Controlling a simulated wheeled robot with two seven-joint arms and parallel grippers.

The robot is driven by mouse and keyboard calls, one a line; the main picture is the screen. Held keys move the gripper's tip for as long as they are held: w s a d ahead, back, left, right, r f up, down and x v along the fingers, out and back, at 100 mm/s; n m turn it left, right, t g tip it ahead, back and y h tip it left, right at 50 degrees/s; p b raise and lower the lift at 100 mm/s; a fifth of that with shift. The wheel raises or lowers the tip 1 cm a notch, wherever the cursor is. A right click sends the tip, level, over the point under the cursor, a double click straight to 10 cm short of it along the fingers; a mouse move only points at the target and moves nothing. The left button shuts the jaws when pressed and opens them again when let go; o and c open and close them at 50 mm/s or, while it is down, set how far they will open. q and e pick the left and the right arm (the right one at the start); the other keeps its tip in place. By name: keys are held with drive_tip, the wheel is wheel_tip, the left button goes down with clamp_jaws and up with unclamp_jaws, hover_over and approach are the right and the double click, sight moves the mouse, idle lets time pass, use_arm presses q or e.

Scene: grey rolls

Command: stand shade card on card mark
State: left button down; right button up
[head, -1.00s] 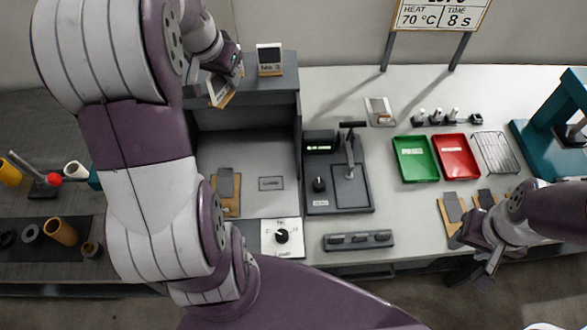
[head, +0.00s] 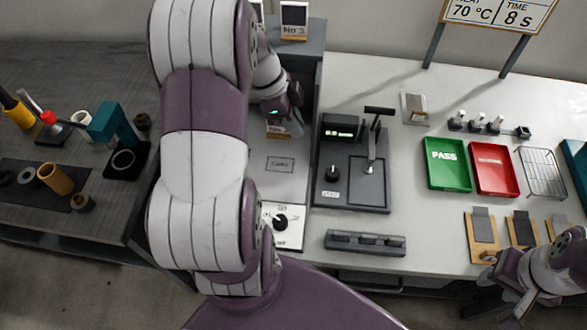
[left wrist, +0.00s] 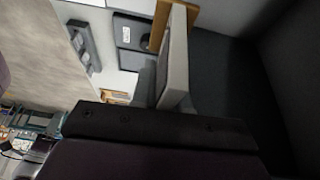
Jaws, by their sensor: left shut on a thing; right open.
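The shade card (head: 278,131) shows under my left gripper (head: 289,115), with part of a "No" label visible. My left gripper is shut on it inside the grey booth. The left wrist view shows the card (left wrist: 175,65) as a pale slab with a wooden edge, between the fingers. The card mark (head: 280,164), a small outlined rectangle labelled CARD, lies on the booth floor just in front of the card. The card seems above the floor, but the gap is unclear. My right gripper (head: 507,284) is open and empty at the lower right.
Another card, No 3 (head: 294,18), stands on the booth top (head: 312,42). My left arm hides the booth's left side. A dial panel (head: 283,225) is in front; a press (head: 352,180) is close on the right. Green (head: 447,165) and red (head: 494,168) trays lie further right.

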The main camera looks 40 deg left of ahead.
use_arm(q)
drive_tip(key=f, duration=1.2)
drive_tip(key=shift+s+a+f, duration=0.1)
drive_tip(key=shift+a+f, duration=0.15)
drive_tip(key=shift+f, duration=0.1)
drive_tip(key=shift+d+f, duration=0.1)
drive_tip(key=shift+f, duration=0.1)
drive_tip(key=c, duration=1.1)
unclamp_jaws()
drive_tip(key=shift+r, duration=0.1)
